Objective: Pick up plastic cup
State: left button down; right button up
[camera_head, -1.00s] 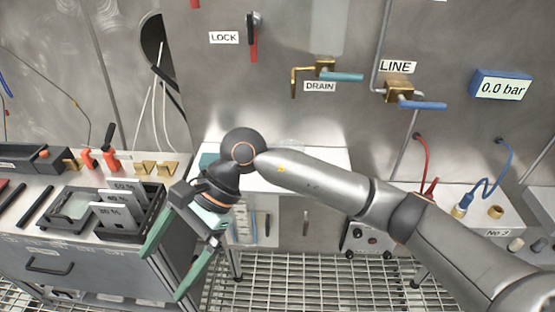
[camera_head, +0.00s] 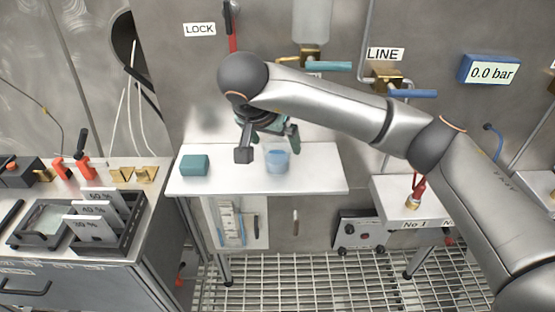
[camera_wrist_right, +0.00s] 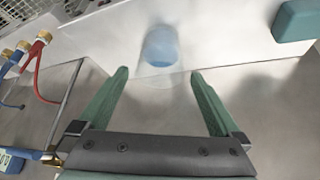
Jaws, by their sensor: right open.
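The plastic cup (camera_head: 277,161) is translucent and bluish and stands on a small white table (camera_head: 318,179) against the steel wall. It also shows in the right wrist view (camera_wrist_right: 160,46), ahead of the fingertips and roughly centred between them. My right gripper (camera_head: 268,148) is above and behind the table's middle, close to the cup in the head view, and partly hidden by its own wrist. In the wrist view its two green fingers (camera_wrist_right: 158,78) are spread wide with nothing between them. My left gripper does not show.
A teal block (camera_head: 195,165) lies on the table left of the cup. A steel bench (camera_head: 75,255) with a tray of labelled plates (camera_head: 95,222) stands at the left. Valve handles (camera_head: 412,93) stick out of the wall above. The table's right part is clear.

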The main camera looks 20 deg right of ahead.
aim_at(279, 152)
jog(key=x, duration=0.6)
jog(key=shift+f, duration=0.25)
jog(key=c, duration=1.4)
jog(key=shift+r, duration=0.15)
